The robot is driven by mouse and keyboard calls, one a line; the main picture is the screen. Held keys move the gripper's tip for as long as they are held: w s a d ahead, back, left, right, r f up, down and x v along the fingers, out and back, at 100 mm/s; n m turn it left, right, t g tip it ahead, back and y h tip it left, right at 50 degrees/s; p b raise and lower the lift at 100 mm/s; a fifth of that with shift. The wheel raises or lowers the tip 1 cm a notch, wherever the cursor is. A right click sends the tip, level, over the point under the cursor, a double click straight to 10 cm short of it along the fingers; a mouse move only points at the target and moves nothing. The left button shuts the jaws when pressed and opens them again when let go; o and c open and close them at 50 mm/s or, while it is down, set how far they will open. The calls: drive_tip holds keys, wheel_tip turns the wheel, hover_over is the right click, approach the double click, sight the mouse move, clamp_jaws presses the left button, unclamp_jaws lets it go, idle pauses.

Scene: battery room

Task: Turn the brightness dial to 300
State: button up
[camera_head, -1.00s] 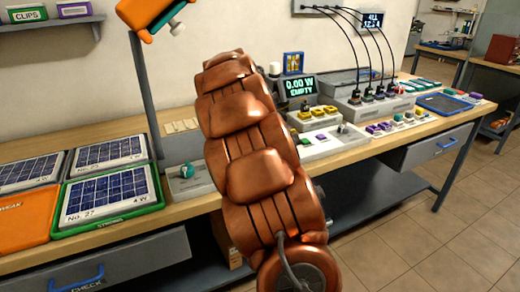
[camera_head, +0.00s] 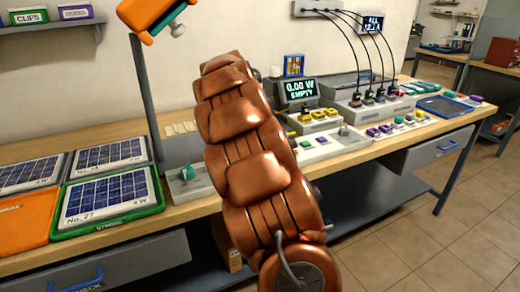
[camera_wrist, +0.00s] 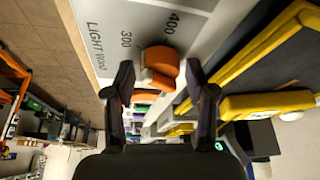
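My gripper (camera_wrist: 160,80) is open, with one dark finger on each side of the dial's near end. I cannot tell whether the fingers touch it. In the head view my copper-coloured arm hides the gripper and this dial.
A grey box with a teal knob (camera_head: 187,172) stands left of my arm on the workbench. Solar panels (camera_head: 108,197) lie further left. A display (camera_head: 299,89) reads "0.00 W EMPTY". An orange lamp (camera_head: 150,14) hangs above, and yellow-topped blocks (camera_head: 318,114) stand right.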

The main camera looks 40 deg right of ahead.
drive_tip(key=shift+o, duration=0.5)
drive_tip(key=shift+r, duration=0.1)
drive_tip(key=v, duration=1.1)
drive_tip(key=shift+a+r, duration=0.15)
drive_tip(key=shift+r, duration=0.25)
